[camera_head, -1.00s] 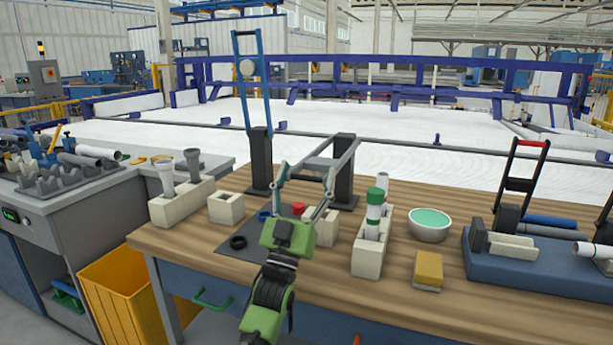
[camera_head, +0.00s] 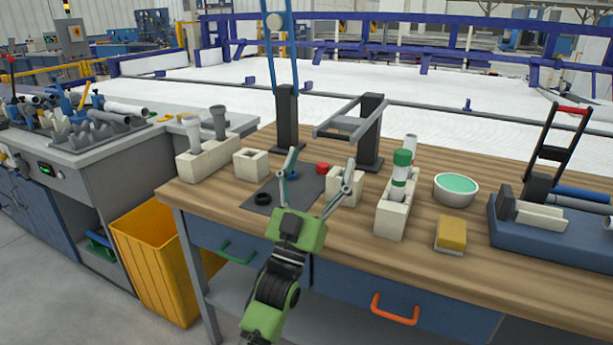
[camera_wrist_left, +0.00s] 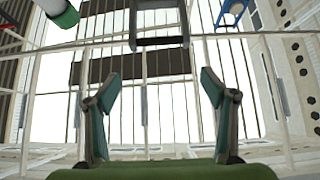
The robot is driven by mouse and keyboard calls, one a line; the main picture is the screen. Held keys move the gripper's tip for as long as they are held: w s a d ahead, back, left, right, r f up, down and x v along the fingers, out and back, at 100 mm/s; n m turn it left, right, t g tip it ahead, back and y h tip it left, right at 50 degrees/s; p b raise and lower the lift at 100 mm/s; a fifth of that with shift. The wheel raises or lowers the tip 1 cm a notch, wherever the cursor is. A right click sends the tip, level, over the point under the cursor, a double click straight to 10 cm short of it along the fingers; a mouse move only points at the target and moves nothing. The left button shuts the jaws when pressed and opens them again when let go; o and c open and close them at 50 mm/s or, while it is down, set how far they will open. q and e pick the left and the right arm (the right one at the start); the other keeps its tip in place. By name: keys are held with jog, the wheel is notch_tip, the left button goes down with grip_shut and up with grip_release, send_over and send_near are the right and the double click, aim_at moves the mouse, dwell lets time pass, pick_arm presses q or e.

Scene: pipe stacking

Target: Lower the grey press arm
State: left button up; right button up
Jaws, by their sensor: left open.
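The grey press arm (camera_head: 350,121) is a flat U-shaped frame. It juts from the top of a dark post (camera_head: 369,140) toward the front of the table. My right gripper is not in view.
A blue raised arm (camera_head: 290,55) stands on another dark post to the left. On the table are beige blocks (camera_head: 398,210), one holding a green-and-white pipe, a bowl (camera_head: 455,190), a yellow sponge (camera_head: 451,234) and a dark mat (camera_head: 258,205). A blue fixture (camera_head: 530,250) is at right.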

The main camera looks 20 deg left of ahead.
pick_arm(q)
jog(key=s, duration=0.6)
jog(key=shift+s+a, duration=0.15)
jog(key=shift+s, duration=0.1)
